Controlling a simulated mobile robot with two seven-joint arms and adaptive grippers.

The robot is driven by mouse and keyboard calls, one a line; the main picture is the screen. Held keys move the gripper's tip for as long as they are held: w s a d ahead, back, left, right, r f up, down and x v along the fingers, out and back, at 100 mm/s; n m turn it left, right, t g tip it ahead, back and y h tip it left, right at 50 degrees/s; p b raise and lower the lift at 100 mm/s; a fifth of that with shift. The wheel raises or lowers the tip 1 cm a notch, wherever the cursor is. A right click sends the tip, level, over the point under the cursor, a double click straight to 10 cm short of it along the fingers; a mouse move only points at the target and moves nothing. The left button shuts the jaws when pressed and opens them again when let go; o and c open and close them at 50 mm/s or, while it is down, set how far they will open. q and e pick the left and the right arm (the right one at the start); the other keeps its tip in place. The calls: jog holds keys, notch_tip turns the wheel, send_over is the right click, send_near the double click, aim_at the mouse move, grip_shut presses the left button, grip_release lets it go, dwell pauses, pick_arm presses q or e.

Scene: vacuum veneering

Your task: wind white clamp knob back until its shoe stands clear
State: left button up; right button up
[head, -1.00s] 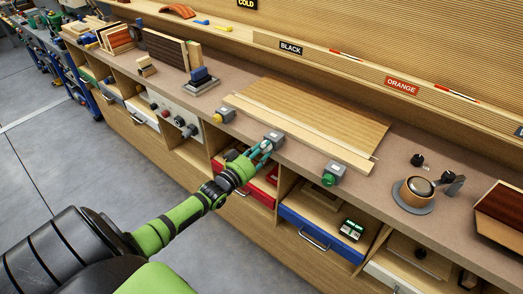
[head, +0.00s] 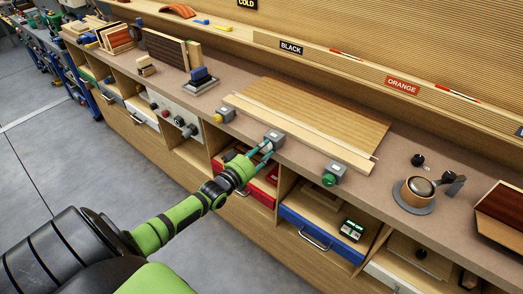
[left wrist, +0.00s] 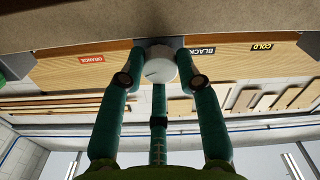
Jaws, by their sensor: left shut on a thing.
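The white clamp knob (head: 267,147) is on the front of the middle grey clamp block (head: 275,136) at the bench's front edge. In the left wrist view the round white knob (left wrist: 160,68) sits between the teal fingers, with a dark line on its face. My left gripper (head: 264,151) is shut on the knob and reaches it from the front. The shoe of this clamp cannot be made out in either view. My right gripper is not in view.
A clamp with a yellow knob (head: 218,118) stands to the left and one with a green knob (head: 329,180) to the right. A wooden panel with a pale strip (head: 300,131) lies behind them. An open red drawer (head: 262,191) is below the gripper.

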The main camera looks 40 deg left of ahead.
pick_arm(q)
jog(key=o, duration=1.2)
jog(key=shift+s+d+f, duration=0.1)
jog(key=shift+d+f, duration=0.05)
jog(key=shift+f, duration=0.25)
jog(key=shift+c, duration=0.2)
jog(key=shift+r, duration=0.1)
jog(key=s, duration=1.1)
jog(key=shift+s+a, duration=0.25)
jog(key=shift+s, duration=0.15)
